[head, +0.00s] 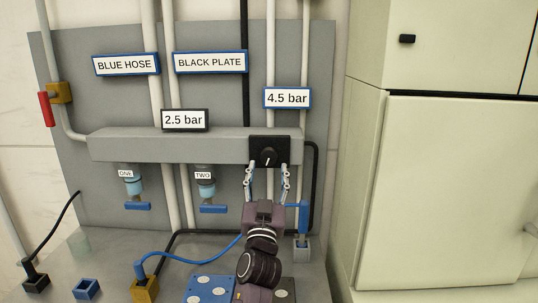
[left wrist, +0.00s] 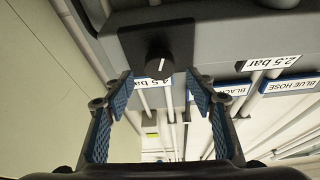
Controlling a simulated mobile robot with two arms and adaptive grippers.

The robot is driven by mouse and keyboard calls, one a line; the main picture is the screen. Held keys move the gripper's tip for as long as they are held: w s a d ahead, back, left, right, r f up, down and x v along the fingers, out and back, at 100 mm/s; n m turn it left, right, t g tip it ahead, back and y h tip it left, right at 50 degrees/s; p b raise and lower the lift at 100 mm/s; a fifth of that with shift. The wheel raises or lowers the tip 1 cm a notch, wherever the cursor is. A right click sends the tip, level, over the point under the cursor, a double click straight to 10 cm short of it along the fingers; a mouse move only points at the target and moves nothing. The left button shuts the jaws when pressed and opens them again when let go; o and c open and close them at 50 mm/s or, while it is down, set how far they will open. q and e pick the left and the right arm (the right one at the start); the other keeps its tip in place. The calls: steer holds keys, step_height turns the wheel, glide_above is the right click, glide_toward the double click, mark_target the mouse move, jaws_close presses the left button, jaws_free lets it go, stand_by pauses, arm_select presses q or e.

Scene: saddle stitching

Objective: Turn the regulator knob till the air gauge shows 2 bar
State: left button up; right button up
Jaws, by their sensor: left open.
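The regulator knob (head: 268,156) is a black round knob with a white pointer line, on a black square plate at the right end of the grey manifold bar. It also shows in the left wrist view (left wrist: 160,66). A black-framed display (head: 184,120) reads 2.5 bar; a blue-framed display (head: 287,98) above the knob reads 4.5 bar. I cannot tell from the displays alone which is the air gauge. My left gripper (head: 268,173) is open just in front of and below the knob. In the left wrist view its padded fingers (left wrist: 158,92) stand apart, with nothing between them. My right gripper is not in view.
Signs read BLUE HOSE (head: 126,64) and BLACK PLATE (head: 210,62). Below the bar hang two valves with blue handles, labelled ONE (head: 134,187) and TWO (head: 205,190). A red lever (head: 46,109) is at far left. Blue and black hoses run below. A cream cabinet (head: 445,190) stands right.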

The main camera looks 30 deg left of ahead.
mark_target(269, 159)
arm_select(q)
steer(key=p+x, duration=0.1)
steer(key=x, duration=0.5)
steer(key=shift+w+a+p, duration=0.2)
steer(key=shift+w+p, duration=0.1)
steer(key=shift+w, duration=0.05)
steer(key=shift+c, duration=0.5)
